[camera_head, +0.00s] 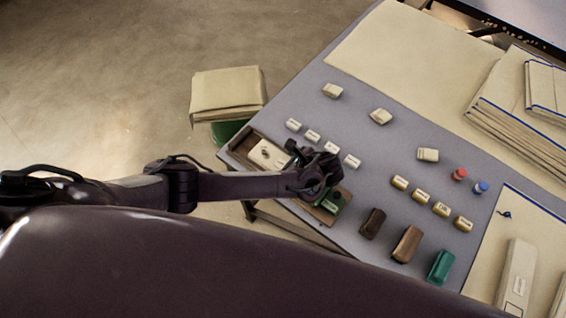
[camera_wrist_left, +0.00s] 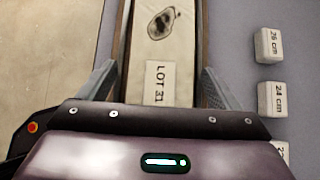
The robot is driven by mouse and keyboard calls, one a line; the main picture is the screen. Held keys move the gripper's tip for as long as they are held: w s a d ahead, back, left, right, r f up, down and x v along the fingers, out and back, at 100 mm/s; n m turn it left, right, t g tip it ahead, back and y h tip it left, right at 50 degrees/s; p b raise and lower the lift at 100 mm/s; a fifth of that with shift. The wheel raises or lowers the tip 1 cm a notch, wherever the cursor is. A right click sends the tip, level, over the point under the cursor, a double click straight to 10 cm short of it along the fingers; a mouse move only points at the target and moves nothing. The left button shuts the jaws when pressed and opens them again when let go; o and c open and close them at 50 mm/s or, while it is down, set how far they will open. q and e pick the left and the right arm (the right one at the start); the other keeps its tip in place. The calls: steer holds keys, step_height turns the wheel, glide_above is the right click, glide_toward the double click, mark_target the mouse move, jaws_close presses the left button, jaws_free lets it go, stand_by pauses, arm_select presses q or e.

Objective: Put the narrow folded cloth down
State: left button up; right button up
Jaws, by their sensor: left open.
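The narrow folded cloth (camera_head: 266,152) is cream, with a dark stain near its far end. It lies in a long brown tray (camera_head: 236,149) at the table's left edge. In the left wrist view the cloth (camera_wrist_left: 150,52) carries a tag reading "LOT 31" and lies between the tray walls (camera_wrist_left: 199,40). My left gripper (camera_head: 299,152) is over the tray. In the wrist view its fingers (camera_wrist_left: 158,80) are open, one on each side of the tray and cloth. The gripper and arm hide the tray's middle. My right gripper is not in view.
White size blocks (camera_head: 332,148) stand right beside the tray. Yellow blocks (camera_head: 420,197), a red-topped piece (camera_head: 459,174), a blue-topped piece (camera_head: 481,187) and a green block (camera_head: 441,266) stand farther right. Folded cloth stacks (camera_head: 515,125) lie at the right. A cloth-topped stool (camera_head: 227,92) stands beyond the table.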

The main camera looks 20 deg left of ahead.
arm_select(q)
steer(key=shift+r, duration=0.15)
steer(key=v, duration=1.2)
steer(key=shift+d+b, duration=0.1)
steer(key=shift+b, duration=0.2)
